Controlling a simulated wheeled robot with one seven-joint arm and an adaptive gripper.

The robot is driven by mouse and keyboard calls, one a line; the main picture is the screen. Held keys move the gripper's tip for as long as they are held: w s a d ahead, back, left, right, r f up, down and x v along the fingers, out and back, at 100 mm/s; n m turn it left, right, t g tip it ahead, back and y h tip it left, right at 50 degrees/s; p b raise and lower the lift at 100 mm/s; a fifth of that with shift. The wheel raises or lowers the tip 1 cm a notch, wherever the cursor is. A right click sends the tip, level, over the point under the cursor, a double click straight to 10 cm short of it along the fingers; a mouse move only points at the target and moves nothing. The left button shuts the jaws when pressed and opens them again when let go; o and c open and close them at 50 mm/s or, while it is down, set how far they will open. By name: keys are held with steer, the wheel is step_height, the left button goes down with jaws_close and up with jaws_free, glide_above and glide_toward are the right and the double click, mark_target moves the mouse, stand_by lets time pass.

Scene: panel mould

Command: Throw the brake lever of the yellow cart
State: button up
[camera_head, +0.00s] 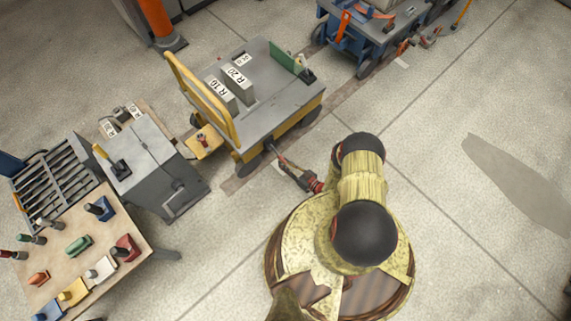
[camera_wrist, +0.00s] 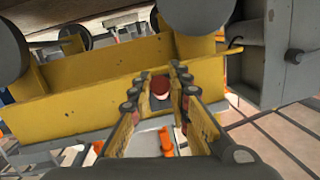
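The yellow cart (camera_head: 289,120) has a grey deck and stands left of my arm in the head view. Its yellow frame (camera_wrist: 75,100) fills much of the wrist view, with dark wheels above it. A round red knob (camera_wrist: 159,86), apparently the end of the brake lever, shows between the fingers of my gripper (camera_wrist: 157,80). The fingers are apart, one on each side of the knob; I cannot tell whether they touch it. The lever's shaft is hidden. In the head view my gripper (camera_head: 279,160) is low beside the cart's near corner, and the knob cannot be made out.
The deck carries grey blocks labelled R 10 (camera_head: 217,91) and R 20 (camera_head: 239,82). A grey cabinet (camera_head: 155,170) and a bench (camera_head: 140,255) with several coloured tools stand left. A blue cart (camera_head: 350,35) stands behind. The floor (camera_head: 460,120) at right is clear.

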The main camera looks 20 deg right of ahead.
steer(key=o, duration=0.5)
steer(key=shift+c, duration=0.2)
steer(key=v, duration=0.7)
steer(key=shift+s, duration=0.2)
steer(key=shift+d, duration=0.15)
stand_by(0.5)
